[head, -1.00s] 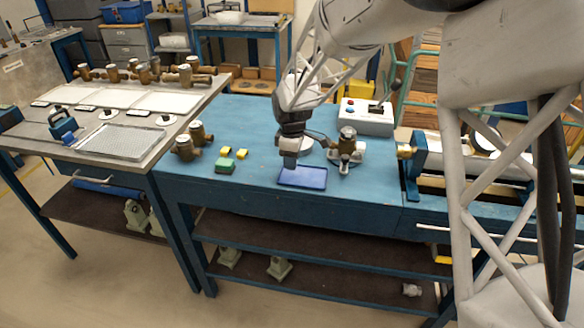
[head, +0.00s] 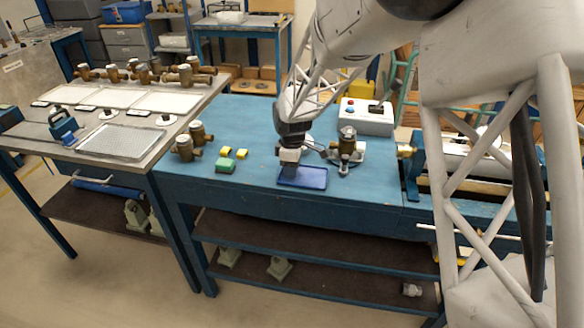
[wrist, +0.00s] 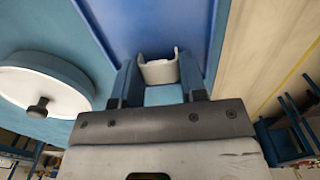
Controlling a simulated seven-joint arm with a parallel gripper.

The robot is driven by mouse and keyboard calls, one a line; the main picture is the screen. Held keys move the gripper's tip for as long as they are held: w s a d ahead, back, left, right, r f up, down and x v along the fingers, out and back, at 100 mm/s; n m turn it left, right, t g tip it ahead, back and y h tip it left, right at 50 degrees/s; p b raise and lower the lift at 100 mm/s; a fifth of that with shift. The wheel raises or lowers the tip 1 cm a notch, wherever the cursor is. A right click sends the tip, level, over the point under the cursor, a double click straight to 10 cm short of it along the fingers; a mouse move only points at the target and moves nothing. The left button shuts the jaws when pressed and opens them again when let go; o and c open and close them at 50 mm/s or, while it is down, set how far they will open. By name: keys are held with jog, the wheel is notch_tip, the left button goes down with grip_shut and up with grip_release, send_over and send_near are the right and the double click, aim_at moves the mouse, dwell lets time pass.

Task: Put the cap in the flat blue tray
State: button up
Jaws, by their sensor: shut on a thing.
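The flat blue tray (head: 312,180) lies near the front edge of the blue bench. Its blue floor and raised edge also show in the wrist view (wrist: 150,22). My gripper (head: 287,174) points down at the left part of the tray. In the wrist view my gripper (wrist: 160,78) is shut on a small whitish, hollow-looking piece, the cap (wrist: 158,71), held between the two fingers over the tray. Whether the cap touches the tray floor I cannot tell. In the head view the cap is hidden or too small to make out.
A white disc with a dark knob (wrist: 40,88) lies beside the tray. A brass meter (head: 347,142) stands behind it to the right, before a white control box (head: 366,117). Green (head: 226,166) and yellow blocks (head: 242,154) lie to the left, near brass meters (head: 184,148).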

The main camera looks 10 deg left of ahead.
jog(key=shift+f, duration=0.15)
jog(key=o, duration=0.7)
notch_tip(320, 180, up, 12)
jog(key=shift+r, duration=0.15)
dwell(0.4)
dwell(0.7)
